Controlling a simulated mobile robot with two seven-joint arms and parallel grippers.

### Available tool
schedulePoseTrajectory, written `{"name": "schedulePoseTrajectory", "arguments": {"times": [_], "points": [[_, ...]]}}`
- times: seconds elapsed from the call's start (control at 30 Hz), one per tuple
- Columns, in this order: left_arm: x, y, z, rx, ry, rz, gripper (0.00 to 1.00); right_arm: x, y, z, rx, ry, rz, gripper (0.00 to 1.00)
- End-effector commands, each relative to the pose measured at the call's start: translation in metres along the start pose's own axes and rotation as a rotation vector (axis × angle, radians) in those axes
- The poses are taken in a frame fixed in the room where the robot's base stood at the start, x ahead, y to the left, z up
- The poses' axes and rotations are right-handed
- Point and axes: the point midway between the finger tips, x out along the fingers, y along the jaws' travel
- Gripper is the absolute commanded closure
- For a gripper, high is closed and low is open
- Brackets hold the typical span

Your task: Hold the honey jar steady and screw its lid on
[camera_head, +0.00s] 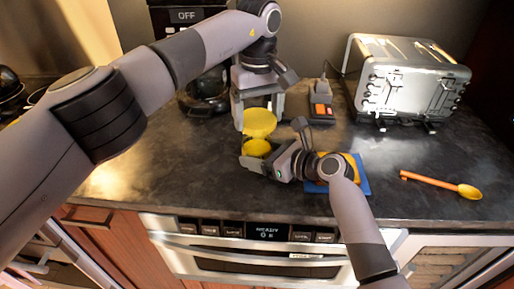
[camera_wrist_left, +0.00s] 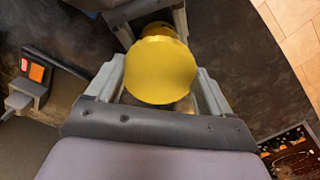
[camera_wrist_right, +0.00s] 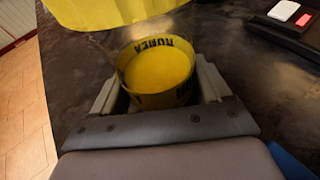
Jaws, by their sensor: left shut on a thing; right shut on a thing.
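The honey jar (camera_head: 256,148) is a yellow cup-shaped jar with dark lettering, standing upright and open on the counter. My right gripper (camera_head: 252,162) is shut on the jar from the right; the jar (camera_wrist_right: 158,75) also shows between its fingers in the right wrist view. The yellow round lid (camera_head: 259,122) is held above the jar by my left gripper (camera_head: 257,108), which is shut on it from above. The lid (camera_wrist_left: 160,70) fills the middle of the left wrist view. In the right wrist view the lid (camera_wrist_right: 110,10) is apart from the jar's rim.
A silver toaster (camera_head: 405,85) stands at the back right. A small device with orange patches (camera_head: 321,102) lies behind the jar. A blue-edged item (camera_head: 362,172) lies beneath my right arm, and an orange spoon (camera_head: 440,185) lies on the right. The dark counter (camera_head: 410,150) is clear between them.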

Motion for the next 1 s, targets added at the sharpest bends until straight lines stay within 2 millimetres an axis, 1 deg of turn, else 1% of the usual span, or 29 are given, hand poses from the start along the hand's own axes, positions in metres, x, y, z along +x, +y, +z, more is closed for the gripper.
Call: {"name": "schedulePoseTrajectory", "arguments": {"times": [0.47,1.0], "points": [[0.0007,-0.0001,0.0000,0.000,0.000,0.000,0.51,0.0002,0.0004,-0.0016,0.000,0.003,0.001,0.40],[0.0088,-0.0002,0.0001,0.000,0.000,-0.001,0.51,0.0002,0.0004,-0.0017,0.000,0.003,0.001,0.40]]}}
